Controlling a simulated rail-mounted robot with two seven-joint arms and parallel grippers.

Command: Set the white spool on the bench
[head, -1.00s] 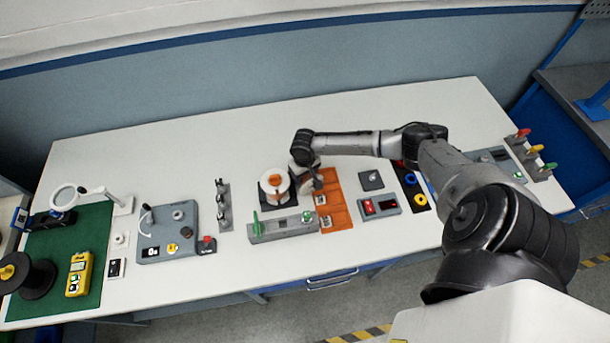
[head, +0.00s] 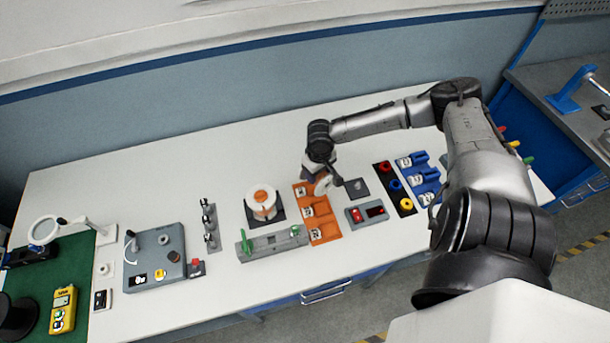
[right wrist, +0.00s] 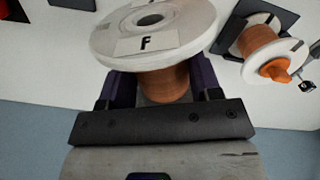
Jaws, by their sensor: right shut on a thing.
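My right gripper (head: 323,178) is shut on a white spool (head: 325,185), above or at the orange tray's upper right edge. In the right wrist view, the spool (right wrist: 150,28) has white flanges, a label reading "F" and a copper-coloured winding between dark gripper fingers (right wrist: 160,88). I cannot tell whether it touches the bench (head: 345,273). A second white-flanged spool (head: 262,205) with copper-coloured winding and an orange knob sits on a dark square base to the left. It also shows in the right wrist view (right wrist: 258,38). My left gripper is out of view.
An orange tray (head: 326,233) lies just below the gripper. A grey fixture with green parts (head: 272,246), a red-button box (head: 368,213), a dark pad (head: 357,188) and a black tray with coloured rings (head: 385,170) stand near. Bare bench lies behind the mounted spool.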

